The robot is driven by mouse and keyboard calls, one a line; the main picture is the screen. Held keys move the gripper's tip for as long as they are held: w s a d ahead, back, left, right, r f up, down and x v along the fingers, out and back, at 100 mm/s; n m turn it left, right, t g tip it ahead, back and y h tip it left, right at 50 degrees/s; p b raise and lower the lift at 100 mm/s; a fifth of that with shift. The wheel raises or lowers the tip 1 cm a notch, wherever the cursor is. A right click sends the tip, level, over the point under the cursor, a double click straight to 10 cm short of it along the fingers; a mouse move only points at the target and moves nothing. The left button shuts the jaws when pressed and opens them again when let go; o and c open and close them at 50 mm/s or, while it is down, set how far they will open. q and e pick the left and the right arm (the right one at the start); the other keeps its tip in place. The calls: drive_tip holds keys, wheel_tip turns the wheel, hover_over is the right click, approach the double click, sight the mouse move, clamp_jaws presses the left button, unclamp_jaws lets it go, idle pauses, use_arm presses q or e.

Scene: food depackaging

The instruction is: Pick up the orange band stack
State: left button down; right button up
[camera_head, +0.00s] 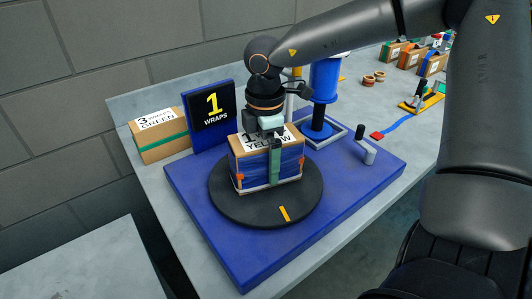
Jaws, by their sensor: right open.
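My right gripper (270,135) is open above the front top edge of a cardboard box (237,147) labelled YELLOW. A dark green finger-like part reaches down over the box's front. The box is wrapped in blue film, with small orange patches (240,179) at its sides, and sits on a black turntable (228,206). Two small orange-brown rings (368,81) lie on the table at the back; I cannot tell whether these are the orange band stack. My left gripper is not in view.
The turntable is on a blue base (355,190) with a "1 WRAPS" sign (213,105), a blue spool (324,82) and a crank (367,152). A green-banded box (159,140) stands left. Banded boxes (410,57) stand back right.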

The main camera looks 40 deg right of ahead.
drive_tip(key=shift+r, duration=0.1)
clamp_jaws()
idle(0.7)
